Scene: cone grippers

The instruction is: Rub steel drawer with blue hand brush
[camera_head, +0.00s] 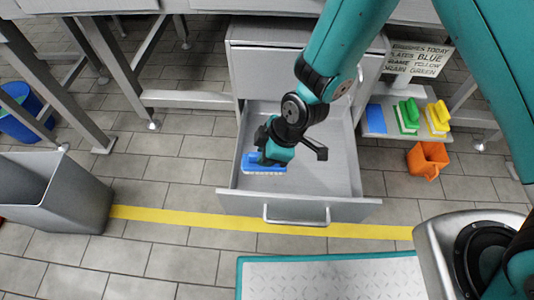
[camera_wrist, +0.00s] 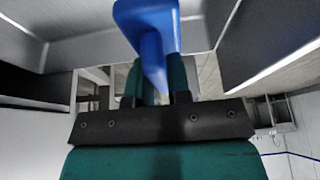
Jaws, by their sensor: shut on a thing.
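The steel drawer (camera_head: 333,185) is pulled open below the cabinet, with its handle at the front. My gripper (camera_head: 272,153) is inside the drawer's outline, near its left wall. It is shut on the blue hand brush (camera_head: 265,169), whose pale bristles face down. In the wrist view the blue brush (camera_wrist: 150,35) stands between the fingers of my gripper (camera_wrist: 153,85), with grey drawer metal around it. The bristles look at or close above the drawer floor; I cannot tell whether they touch.
A side shelf at right holds a blue pad (camera_head: 376,118), a green brush (camera_head: 408,115) and a yellow brush (camera_head: 437,118). A sign (camera_head: 420,59) stands behind them. An orange bucket (camera_head: 427,160) is below. A grey bin (camera_head: 55,190) and a blue bucket (camera_head: 20,112) are at left.

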